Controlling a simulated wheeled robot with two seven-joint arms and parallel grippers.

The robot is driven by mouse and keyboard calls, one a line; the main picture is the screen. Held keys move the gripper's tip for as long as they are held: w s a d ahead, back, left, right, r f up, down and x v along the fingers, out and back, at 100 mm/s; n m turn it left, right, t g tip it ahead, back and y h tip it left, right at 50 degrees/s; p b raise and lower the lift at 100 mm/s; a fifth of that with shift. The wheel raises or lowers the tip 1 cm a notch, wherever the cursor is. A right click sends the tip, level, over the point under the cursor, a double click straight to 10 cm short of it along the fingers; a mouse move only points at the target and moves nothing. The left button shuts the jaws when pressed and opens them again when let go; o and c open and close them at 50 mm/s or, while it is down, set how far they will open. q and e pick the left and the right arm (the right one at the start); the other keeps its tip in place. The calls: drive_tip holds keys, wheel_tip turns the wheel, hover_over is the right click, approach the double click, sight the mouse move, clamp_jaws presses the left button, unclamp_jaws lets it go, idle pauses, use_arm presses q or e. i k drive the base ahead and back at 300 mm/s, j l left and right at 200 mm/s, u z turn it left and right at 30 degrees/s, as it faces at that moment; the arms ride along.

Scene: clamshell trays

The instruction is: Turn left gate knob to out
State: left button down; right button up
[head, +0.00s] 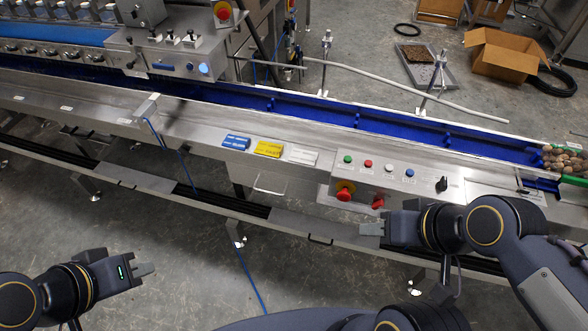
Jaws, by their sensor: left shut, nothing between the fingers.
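No knob in the head view carries a label I can read as the left gate knob. Small black-topped knobs (190,37) stand on the steel housing at the upper left. A black rotary knob (441,184) sits at the right end of the front control panel. My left gripper (146,270) is shut and empty over the floor at the lower left, well away from the machine. My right gripper (369,229) is just below the control panel, near its red knob (377,203). Its finger gap is too small to tell.
The control panel (397,185) has several coloured buttons and a red emergency stop (344,191). A blue conveyor channel (310,108) runs behind it. Blue, yellow and white stacks (268,149) lie on the steel ledge. A cardboard box (497,58) stands on the floor behind.

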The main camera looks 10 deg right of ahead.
sight(184, 149)
drive_tip(key=k+l+u, duration=0.3)
drive_tip(key=k+l, duration=0.65)
drive_tip(key=l, duration=0.4)
drive_tip(key=k+l+u, duration=0.3)
drive_tip(key=k+l, duration=0.75)
drive_tip(key=i+j+u, duration=0.15)
drive_tip(key=i+j, duration=3)
